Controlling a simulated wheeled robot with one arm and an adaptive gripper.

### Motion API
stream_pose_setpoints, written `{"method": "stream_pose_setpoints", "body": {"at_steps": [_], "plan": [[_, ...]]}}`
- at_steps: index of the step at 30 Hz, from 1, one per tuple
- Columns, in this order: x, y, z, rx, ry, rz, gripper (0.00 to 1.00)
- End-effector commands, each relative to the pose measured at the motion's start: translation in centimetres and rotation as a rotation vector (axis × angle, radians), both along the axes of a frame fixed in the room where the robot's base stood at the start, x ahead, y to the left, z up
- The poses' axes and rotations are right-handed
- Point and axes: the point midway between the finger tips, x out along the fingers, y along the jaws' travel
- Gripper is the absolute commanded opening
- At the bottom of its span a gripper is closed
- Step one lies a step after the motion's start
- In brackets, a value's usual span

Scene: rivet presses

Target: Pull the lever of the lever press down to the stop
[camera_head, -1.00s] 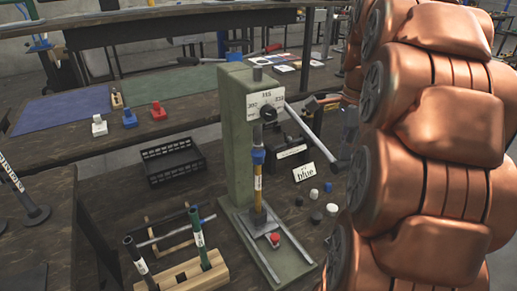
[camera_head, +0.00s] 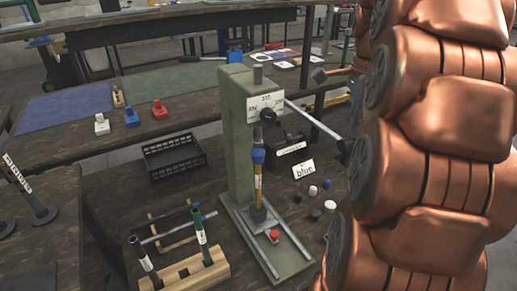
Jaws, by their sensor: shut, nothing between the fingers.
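The lever press (camera_head: 237,135) is a green column on a flat base, standing on the dark bench in the middle of the view. Its grey lever (camera_head: 314,119) runs from the head down to the right, sloping moderately. The lever's outer end is close to the edge of my copper-coloured arm in the picture. A ram with a blue collar (camera_head: 258,156) and a yellow lower part stands over the base plate. A red button (camera_head: 275,235) is at the front of the base. My gripper is hidden behind my arm, so I cannot see its fingers or any contact with the lever.
A black crate (camera_head: 175,158) stands left of the press. A wooden rack (camera_head: 195,272) with upright tools is at the front left. My arm covers the right side.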

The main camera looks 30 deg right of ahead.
Motion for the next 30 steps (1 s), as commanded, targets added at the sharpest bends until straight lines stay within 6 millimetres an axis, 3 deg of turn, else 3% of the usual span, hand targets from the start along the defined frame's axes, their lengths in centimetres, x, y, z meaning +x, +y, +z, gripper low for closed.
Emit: {"method": "stream_pose_setpoints", "body": {"at_steps": [5,18,26,30], "plan": [[0.0,0.0,0.6,0.001,0.001,0.000,0.00],[0.4,0.0,5.6,0.000,0.000,-0.001,0.00],[0.5,0.0,6.2,0.001,0.001,0.000,0.00],[0.8,0.0,7.5,0.000,0.000,0.000,0.00]]}}
